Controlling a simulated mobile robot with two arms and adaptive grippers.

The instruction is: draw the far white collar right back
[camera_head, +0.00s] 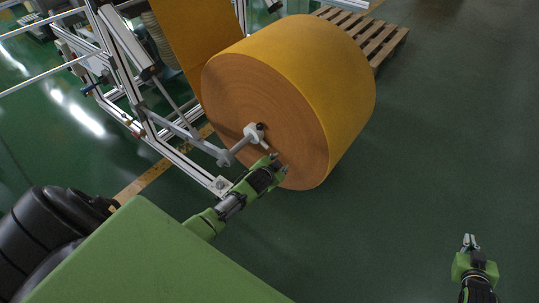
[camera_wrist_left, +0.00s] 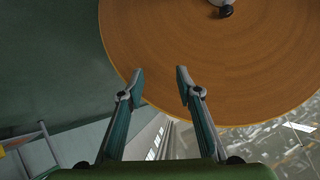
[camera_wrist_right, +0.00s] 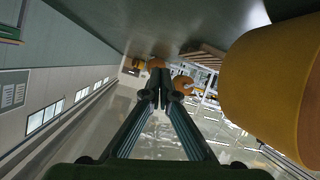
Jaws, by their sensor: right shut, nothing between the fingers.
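A big orange felt roll (camera_head: 300,90) sits on a shaft in a metal frame. A white collar (camera_head: 252,131) with a dark knob is on the shaft at the roll's near face. In the left wrist view this white collar (camera_wrist_left: 221,3) is partly cut off at the top edge. No second collar shows; the roll hides its far end. My left gripper (camera_head: 279,164) is open and empty, below and right of the visible collar, before the roll's face; its fingers are apart in the left wrist view (camera_wrist_left: 158,82). My right gripper (camera_head: 470,241) is shut and empty, well right of the roll.
The metal frame (camera_head: 150,115) with rails stands left of the roll. A wooden pallet (camera_head: 385,42) lies behind it. The green floor (camera_head: 440,130) right of the roll is clear. The roll (camera_wrist_right: 280,90) also fills the right side of the right wrist view.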

